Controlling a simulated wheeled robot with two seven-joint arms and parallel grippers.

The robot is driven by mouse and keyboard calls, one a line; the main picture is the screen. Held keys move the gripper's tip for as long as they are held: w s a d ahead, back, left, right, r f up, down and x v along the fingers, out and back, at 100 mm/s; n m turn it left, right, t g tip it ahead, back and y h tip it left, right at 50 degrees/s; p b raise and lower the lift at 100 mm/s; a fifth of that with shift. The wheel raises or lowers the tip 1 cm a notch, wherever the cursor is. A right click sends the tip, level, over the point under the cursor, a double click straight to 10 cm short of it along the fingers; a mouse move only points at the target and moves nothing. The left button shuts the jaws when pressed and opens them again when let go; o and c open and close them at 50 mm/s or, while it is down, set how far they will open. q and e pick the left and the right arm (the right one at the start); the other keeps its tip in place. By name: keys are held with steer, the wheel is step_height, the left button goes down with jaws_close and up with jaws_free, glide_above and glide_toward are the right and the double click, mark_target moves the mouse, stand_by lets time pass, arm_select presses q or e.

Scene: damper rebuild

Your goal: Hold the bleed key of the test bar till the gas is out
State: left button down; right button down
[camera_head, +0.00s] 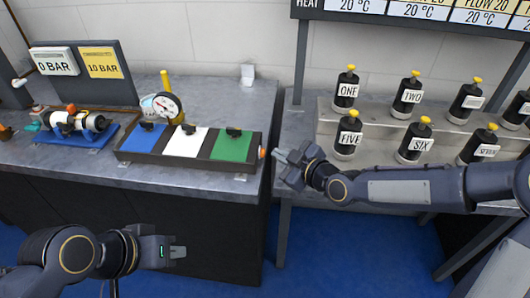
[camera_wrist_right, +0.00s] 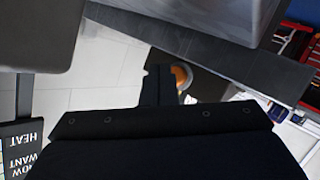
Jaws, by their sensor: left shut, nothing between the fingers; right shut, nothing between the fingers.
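The test bar (camera_head: 130,158) is a long dark block on the bench with blue, white and green panels, each with a black knob. A round gauge (camera_head: 166,105) with a red mark stands behind its left part. A small orange-tipped key (camera_head: 262,153) sticks out at its right end. My right gripper (camera_head: 281,166) is shut beside this key; I cannot tell whether they touch. In the right wrist view an orange round part (camera_wrist_right: 183,76) shows partly behind the shut fingers (camera_wrist_right: 157,86). My left gripper (camera_head: 180,252) is shut and empty, low in front of the bench.
A damper-like part lies in a blue cradle (camera_head: 97,140) at the bench's left. Signs behind it read "0 BAR" (camera_head: 55,61) and "10 BAR" (camera_head: 103,63). Several numbered black bottles (camera_head: 347,90) stand on a stepped rack at right. A gap separates the two benches.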

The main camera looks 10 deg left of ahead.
steer(key=shift+a+f+b, duration=0.1)
steer(key=shift+a+b, duration=0.2)
steer(key=shift+b, duration=0.2)
steer(key=shift+a, duration=0.15)
steer(key=shift+a+b, duration=0.4)
steer(key=shift+a, duration=0.1)
stand_by(2.3)
stand_by(3.6)
steer(key=shift+d, duration=0.95)
